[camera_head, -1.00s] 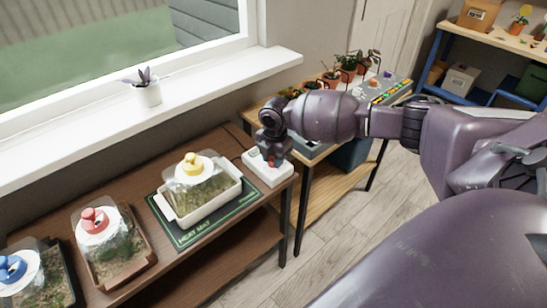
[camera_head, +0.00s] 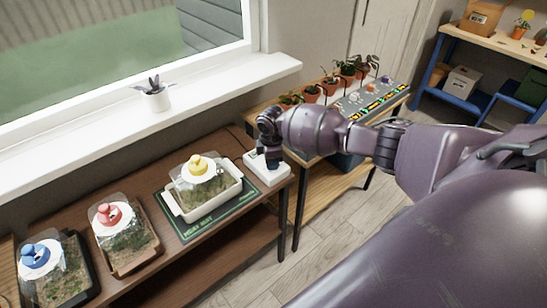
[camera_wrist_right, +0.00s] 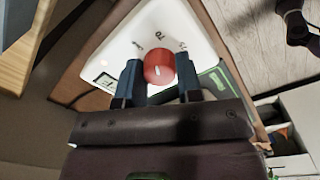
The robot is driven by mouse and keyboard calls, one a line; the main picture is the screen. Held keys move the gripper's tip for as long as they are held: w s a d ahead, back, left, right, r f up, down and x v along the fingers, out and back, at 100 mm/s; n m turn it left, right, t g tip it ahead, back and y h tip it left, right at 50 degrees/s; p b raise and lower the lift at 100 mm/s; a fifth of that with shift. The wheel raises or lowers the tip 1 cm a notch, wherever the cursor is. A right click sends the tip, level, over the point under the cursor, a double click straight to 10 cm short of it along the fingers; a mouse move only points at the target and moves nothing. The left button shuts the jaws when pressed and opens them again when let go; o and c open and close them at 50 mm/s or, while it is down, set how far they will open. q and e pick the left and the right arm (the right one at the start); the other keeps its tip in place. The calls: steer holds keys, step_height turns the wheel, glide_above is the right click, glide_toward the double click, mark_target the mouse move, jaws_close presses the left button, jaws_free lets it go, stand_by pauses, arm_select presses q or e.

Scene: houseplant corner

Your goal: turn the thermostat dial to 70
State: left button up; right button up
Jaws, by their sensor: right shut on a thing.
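The thermostat is a white box (camera_head: 282,176) at the right end of the brown table, beside the heat mat. In the right wrist view its white face (camera_wrist_right: 112,52) carries a red round dial (camera_wrist_right: 158,64) with a short pale pointer line. A "70" mark sits just beyond the dial, with other marks to either side; the pointer's exact reading is unclear. My right gripper (camera_head: 268,163) reaches down onto the thermostat. In the wrist view its two dark fingers (camera_wrist_right: 159,84) are shut on the dial's sides. My left gripper is not in view.
A white tray (camera_head: 181,207) with a yellow-knobbed lid stands on the green heat mat (camera_head: 190,236). Red-knobbed (camera_head: 107,213) and blue-knobbed (camera_head: 35,255) covered trays stand further left. Potted plants (camera_head: 347,68) line the bench behind my right arm. A windowsill (camera_head: 200,100) runs behind the table.

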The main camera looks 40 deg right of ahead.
steer(key=shift+m+p, duration=0.35)
steer(key=shift+m, duration=0.25)
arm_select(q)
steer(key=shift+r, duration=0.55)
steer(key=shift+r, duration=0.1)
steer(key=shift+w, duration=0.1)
arm_select(e)
steer(key=o, duration=0.9)
steer(key=shift+o, duration=0.2)
steer(key=shift+r, duration=0.1)
arm_select(q)
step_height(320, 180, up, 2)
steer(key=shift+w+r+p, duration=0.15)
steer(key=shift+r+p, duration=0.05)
steer(key=shift+p, duration=0.8)
arm_select(e)
step_height(320, 180, up, 11)
steer(key=shift+s+f, duration=0.2)
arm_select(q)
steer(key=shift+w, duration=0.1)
arm_select(e)
steer(key=shift+a, duration=0.1)
steer(key=shift+m, duration=0.3)
